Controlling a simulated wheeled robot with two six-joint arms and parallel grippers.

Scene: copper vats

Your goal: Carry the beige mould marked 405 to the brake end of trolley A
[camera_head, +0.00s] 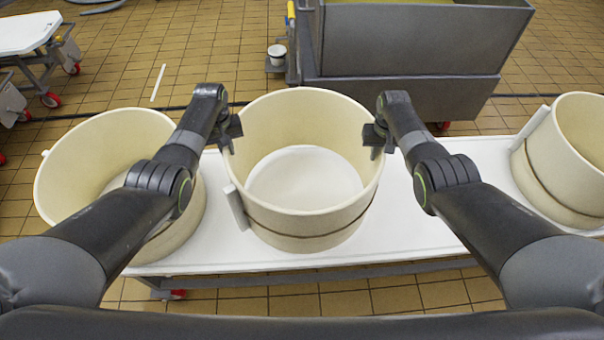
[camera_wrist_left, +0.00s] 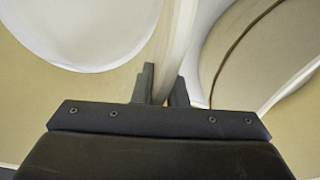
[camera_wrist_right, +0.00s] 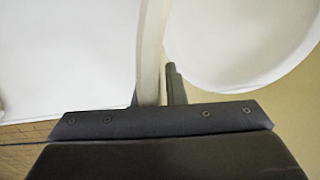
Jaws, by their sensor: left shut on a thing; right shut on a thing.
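A round beige mould (camera_head: 305,225) with a dark band and an upright plate on its side is in the middle of the white trolley top (camera_head: 425,225). No number is readable on it. My left gripper (camera_head: 230,135) is shut on its left rim and my right gripper (camera_head: 375,138) on its right rim. The left wrist view shows the rim between the left fingers (camera_wrist_left: 160,90), and the right wrist view shows it between the right fingers (camera_wrist_right: 155,85). The mould is upright and empty. I cannot tell whether its base touches the trolley. No brake is identifiable.
Another beige mould (camera_head: 75,165) is close on the left, partly behind my left arm. A third (camera_head: 560,165) is at the right end. White trolley top shows between the middle and right moulds. A grey metal tub (camera_head: 415,45) stands behind.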

